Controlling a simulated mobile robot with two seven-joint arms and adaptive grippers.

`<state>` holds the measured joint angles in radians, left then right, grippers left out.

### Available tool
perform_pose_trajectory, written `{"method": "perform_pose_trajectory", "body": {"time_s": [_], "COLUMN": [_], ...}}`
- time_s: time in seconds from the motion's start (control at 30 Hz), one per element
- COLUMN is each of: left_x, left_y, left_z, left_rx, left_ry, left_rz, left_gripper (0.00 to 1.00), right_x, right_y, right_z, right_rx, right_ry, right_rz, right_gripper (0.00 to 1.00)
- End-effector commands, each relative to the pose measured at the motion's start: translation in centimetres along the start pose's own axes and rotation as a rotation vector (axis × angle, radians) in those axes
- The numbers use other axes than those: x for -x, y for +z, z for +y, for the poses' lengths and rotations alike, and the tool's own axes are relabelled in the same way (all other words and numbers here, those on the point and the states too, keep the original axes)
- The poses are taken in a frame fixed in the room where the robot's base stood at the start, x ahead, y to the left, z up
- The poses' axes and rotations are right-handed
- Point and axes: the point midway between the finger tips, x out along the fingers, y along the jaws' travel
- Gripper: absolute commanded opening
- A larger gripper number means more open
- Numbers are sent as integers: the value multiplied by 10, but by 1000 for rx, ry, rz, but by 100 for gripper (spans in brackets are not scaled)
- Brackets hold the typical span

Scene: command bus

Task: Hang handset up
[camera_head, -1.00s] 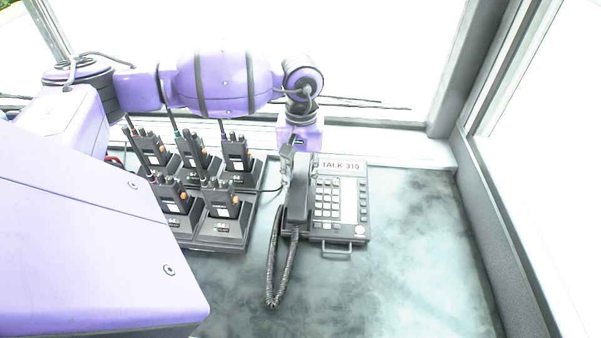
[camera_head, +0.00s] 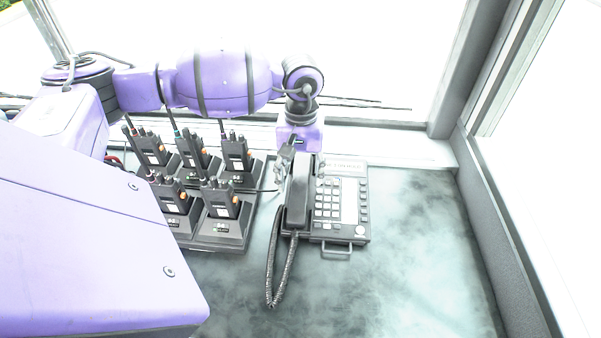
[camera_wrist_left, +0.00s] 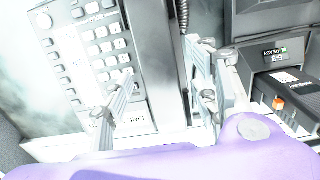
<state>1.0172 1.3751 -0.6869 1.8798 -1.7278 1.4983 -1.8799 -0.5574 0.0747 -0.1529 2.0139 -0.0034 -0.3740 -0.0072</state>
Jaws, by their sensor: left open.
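The dark handset (camera_head: 298,205) lies lengthwise on the left side of the desk phone (camera_head: 349,205), and appears to rest on its cradle. Its coiled cord (camera_head: 272,265) loops down over the desk. My left gripper (camera_head: 300,172) is at the handset's far end, open, with one finger on each side. In the left wrist view the handset (camera_wrist_left: 158,45) runs between the spread fingers of the left gripper (camera_wrist_left: 162,68), and gaps show beside it. The phone's keypad (camera_wrist_left: 110,45) is on the left there. My right gripper is not in view.
Several radios (camera_head: 222,198) with antennas stand in charger docks (camera_head: 220,232) close to the left of the phone. The window ledge (camera_head: 400,150) runs behind it. The desk (camera_head: 420,250) is clear to the right, up to a grey side wall (camera_head: 505,220).

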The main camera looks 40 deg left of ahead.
Motion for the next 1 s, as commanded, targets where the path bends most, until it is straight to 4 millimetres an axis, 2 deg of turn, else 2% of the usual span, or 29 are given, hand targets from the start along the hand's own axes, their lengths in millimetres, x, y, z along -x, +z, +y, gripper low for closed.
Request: {"method": "perform_pose_trajectory", "body": {"time_s": [0.13,0.23,0.6,0.7,0.83,1.0], "left_x": [3,15,91,106,116,120], "left_y": [0,-1,-1,-1,0,0], "left_z": [0,0,0,0,0,0], "left_rx": [0,1,0,0,0,0], "left_ry": [0,0,2,2,0,0], "left_rz": [1,1,4,3,0,0], "left_gripper": [54,54,54,54,54,54], "right_x": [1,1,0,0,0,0], "right_y": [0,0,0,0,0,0], "right_z": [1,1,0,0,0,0], "right_rx": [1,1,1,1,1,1], "right_ry": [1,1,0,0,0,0], "right_rz": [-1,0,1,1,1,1], "right_gripper": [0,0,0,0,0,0]}}
